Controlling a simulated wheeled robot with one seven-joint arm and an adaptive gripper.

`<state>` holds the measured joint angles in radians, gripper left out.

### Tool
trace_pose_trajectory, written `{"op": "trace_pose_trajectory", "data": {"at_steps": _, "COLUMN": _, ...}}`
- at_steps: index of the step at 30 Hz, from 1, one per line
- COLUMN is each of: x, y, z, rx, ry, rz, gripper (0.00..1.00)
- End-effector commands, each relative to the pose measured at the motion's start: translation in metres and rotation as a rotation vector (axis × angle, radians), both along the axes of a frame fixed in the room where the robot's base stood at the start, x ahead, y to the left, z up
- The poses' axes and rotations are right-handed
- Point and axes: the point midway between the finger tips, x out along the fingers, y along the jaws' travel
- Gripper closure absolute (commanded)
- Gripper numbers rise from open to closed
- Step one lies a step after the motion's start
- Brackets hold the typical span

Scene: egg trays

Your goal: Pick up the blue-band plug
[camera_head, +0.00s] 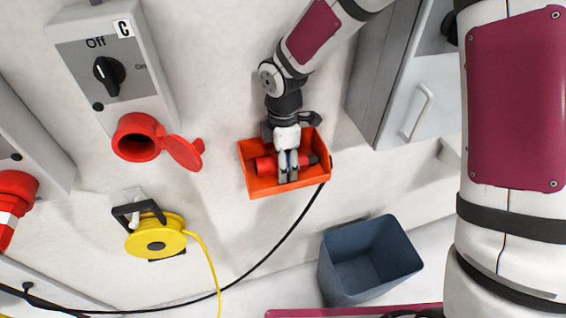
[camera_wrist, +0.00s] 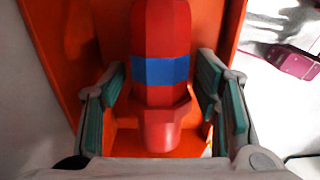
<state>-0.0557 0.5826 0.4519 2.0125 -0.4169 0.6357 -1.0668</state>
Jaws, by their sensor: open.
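The blue-band plug (camera_wrist: 160,38) is red with a blue band round its middle and lies in the orange bin. In the head view the plug (camera_head: 265,166) shows as a red body partly hidden by my gripper. My gripper (camera_head: 288,178) is at the bin, over the plug. In the wrist view my gripper (camera_wrist: 163,105) is open, with one finger on each side of the plug and visible gaps between the fingers and the plug. The orange bin (camera_head: 262,188) is fixed on or against the white wall.
A black cable (camera_head: 268,250) runs from the bin down to the left. A blue-grey bin (camera_head: 330,272) stands below right. A yellow cable reel (camera_head: 172,243), a switch box with red socket (camera_head: 137,138) and a grey cabinet (camera_head: 437,123) are around.

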Motion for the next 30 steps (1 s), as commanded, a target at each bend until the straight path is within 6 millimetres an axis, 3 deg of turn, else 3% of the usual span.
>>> {"op": "trace_pose_trajectory", "data": {"at_steps": 4, "x": 0.0, "y": 0.0, "z": 0.0, "rx": 0.0, "ry": 0.0, "rz": 0.0, "gripper": 0.44}}
{"op": "trace_pose_trajectory", "data": {"at_steps": 9, "x": 0.0, "y": 0.0, "z": 0.0, "rx": 0.0, "ry": 0.0, "rz": 0.001, "gripper": 0.82}}
{"op": "trace_pose_trajectory", "data": {"at_steps": 11, "x": 0.0, "y": 0.0, "z": 0.0, "rx": 0.0, "ry": 0.0, "rz": 0.001, "gripper": 0.93}}
{"op": "trace_pose_trajectory", "data": {"at_steps": 25, "x": -0.002, "y": 0.0, "z": 0.006, "rx": 0.001, "ry": -0.002, "rz": 0.002, "gripper": 0.93}}
{"op": "trace_pose_trajectory", "data": {"at_steps": 30, "x": -0.002, "y": -0.001, "z": 0.028, "rx": 0.002, "ry": -0.006, "rz": -0.001, "gripper": 0.93}}
